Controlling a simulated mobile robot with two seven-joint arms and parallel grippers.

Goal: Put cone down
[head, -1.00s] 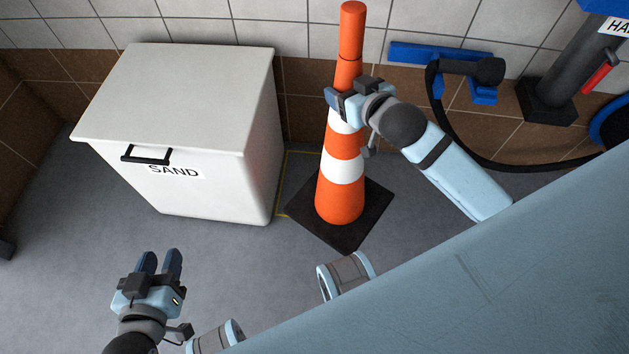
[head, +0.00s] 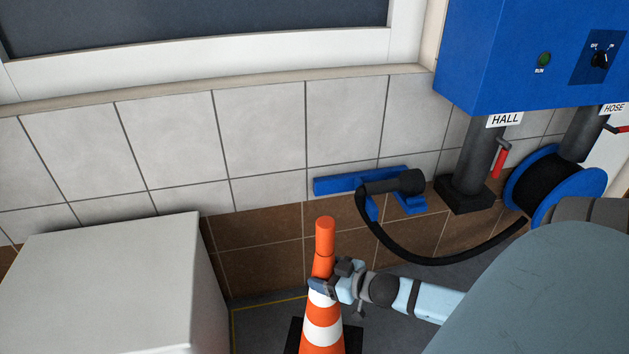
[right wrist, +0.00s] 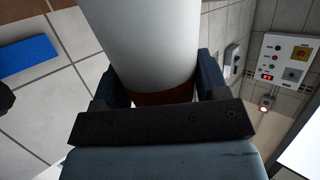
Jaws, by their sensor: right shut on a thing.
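The orange and white striped cone (head: 322,333) is upright at the bottom middle of the head view, on a black square base (head: 353,338) that the frame cuts off. Whether the base rests flat on the floor cannot be told. My right gripper (head: 330,284) is shut on the upper part of the cone, reaching in from the right. In the right wrist view the cone's white band (right wrist: 145,45) fills the space between the two dark fingers (right wrist: 160,82). My left gripper is out of view.
A white bin (head: 110,285) stands to the left of the cone. A yellow floor line (head: 268,303) runs between them by the brown tiled wall. A black hose nozzle (head: 395,184) rests on a blue wall bracket. A dark pipe (head: 472,165) and a blue hose reel (head: 560,185) are at right.

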